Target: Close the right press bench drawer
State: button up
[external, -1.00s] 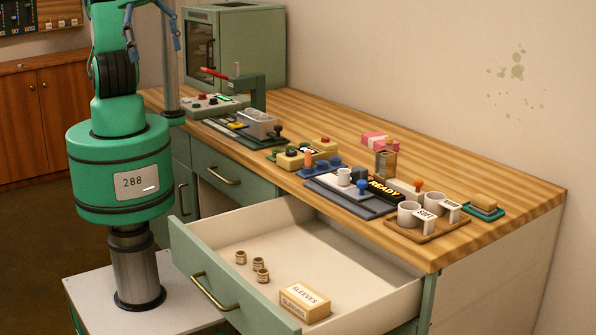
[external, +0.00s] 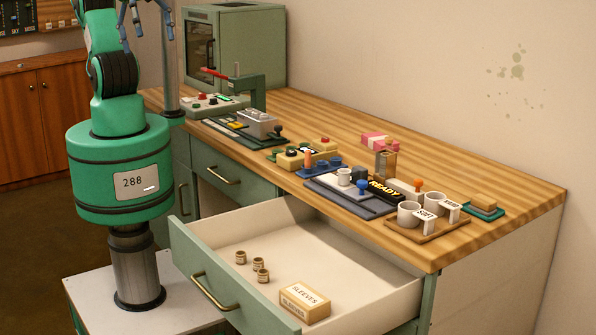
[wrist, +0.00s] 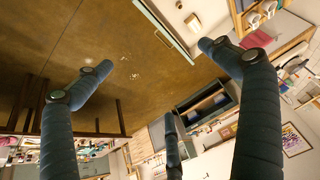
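The right press bench drawer (external: 345,283) stands pulled far out from the bench in the external view. Its green front has a brass handle (external: 215,293). Inside lie several small brown jars (external: 241,257) and a box labelled SLEEVES (external: 305,303). My gripper (external: 143,20) is at the top of the external view, high above and left of the drawer, touching nothing. In the wrist view my gripper's blue fingers (wrist: 160,75) are spread wide with nothing between them. A pale drawer edge with a green front (wrist: 165,28) shows at the top of the wrist view.
A closed drawer (external: 228,173) sits left of the open one. The floor (external: 40,235) at left is clear.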

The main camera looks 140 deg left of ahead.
jog(key=shift+w, duration=0.1)
jog(key=c, duration=2.1)
jog(key=shift+w+d+f+g, duration=0.15)
jog(key=shift+w+f+g, duration=0.15)
jog(key=shift+w+f, duration=0.15)
grip_shut()
jog(key=w+d+f+m+g+y, duration=0.2)
jog(key=w+d+f+m+g, duration=0.15)
jog(key=f, duration=0.45)
jog(key=w+d+f+m+g+y+b, duration=0.1)
jog(key=w+d+f+m+g+y, duration=0.15)
jog(key=w+f, duration=0.4)
jog(key=w+d+f+m+g+y, duration=0.3)
jog(key=d+f, duration=0.1)
jog(key=f, duration=0.5)
jog(key=s+d+f+m+t+y, duration=0.1)
jog(key=d+f+m+y, duration=0.1)
jog(key=f, duration=0.7)
jog(key=s+d+f+m+t+y, duration=0.1)
jog(key=d+f+m+y, duration=0.2)
jog(key=f, duration=0.7)
jog(key=s+d+f+m+t+y, duration=0.1)
jog(key=f+m+y, duration=0.3)
jog(key=f, duration=0.6)
jog(key=shift+s+d+f+t+y+b, duration=0.3)
jog(key=shift+d+t+y+b, duration=0.2)
jog(key=shift+d+y, duration=0.25)
jog(key=shift+r, duration=0.1)
